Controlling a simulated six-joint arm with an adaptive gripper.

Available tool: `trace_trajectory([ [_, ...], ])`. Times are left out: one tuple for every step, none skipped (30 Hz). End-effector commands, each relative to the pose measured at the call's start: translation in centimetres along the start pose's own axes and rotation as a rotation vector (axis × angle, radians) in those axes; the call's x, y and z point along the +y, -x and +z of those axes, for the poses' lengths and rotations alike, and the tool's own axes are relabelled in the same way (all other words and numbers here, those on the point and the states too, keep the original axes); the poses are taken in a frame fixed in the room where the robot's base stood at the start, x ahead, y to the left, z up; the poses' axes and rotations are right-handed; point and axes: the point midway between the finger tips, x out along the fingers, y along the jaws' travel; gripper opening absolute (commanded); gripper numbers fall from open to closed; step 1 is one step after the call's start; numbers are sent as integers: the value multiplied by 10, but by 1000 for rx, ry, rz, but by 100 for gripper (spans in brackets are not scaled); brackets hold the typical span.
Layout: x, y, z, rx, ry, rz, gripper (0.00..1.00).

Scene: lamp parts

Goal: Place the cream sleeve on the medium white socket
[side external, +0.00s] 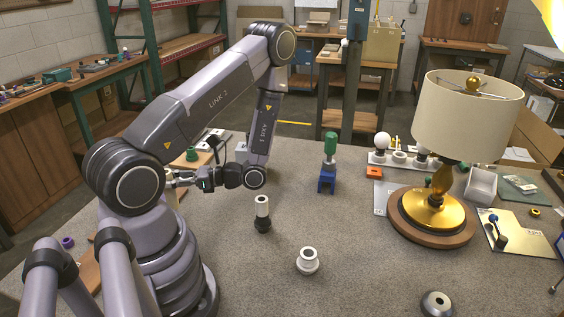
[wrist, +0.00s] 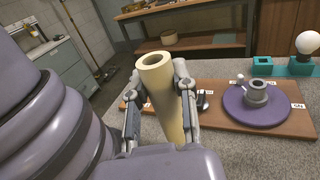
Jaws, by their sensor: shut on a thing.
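My gripper (wrist: 158,88) is shut on the cream sleeve (wrist: 168,110), a long hollow tube with its open end tilted up in the wrist view. In the side external view my gripper (side external: 182,180) is at the left, near my base and above the table; the sleeve cannot be made out there. A white flanged socket (side external: 307,261) stands upright on the open table at the front middle, well to the right of my gripper. I cannot tell from size alone whether it is the medium one.
A black socket with a white tube (side external: 262,213) stands on the table between my gripper and the white socket. A lamp (side external: 470,115) stands at the right. The wrist view shows a grey socket on a purple disc (wrist: 232,108) on a wooden board (wrist: 222,91).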

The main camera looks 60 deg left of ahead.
Motion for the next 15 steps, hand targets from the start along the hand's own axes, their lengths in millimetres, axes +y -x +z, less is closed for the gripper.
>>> trace_trajectory([
  [12,-1,-2,3,3,124,0],
  [20,0,-4,3,3,201,0],
  [30,3,-6,3,3,301,0],
  [39,10,-5,4,3,346,0],
  [47,16,-5,3,2,401,0],
  [57,25,-6,3,2,477,0],
  [65,33,-7,3,2,537,0],
  [72,41,-8,4,2,599,0],
  [81,53,-10,3,2,683,0],
  [88,63,-11,3,1,746,0],
  [97,71,-6,3,2,807,0],
  [108,83,-2,3,1,890,0],
  [115,93,0,4,2,954,0],
  [121,104,3,3,1,1018,0],
  [129,118,5,2,1,1103,0],
])
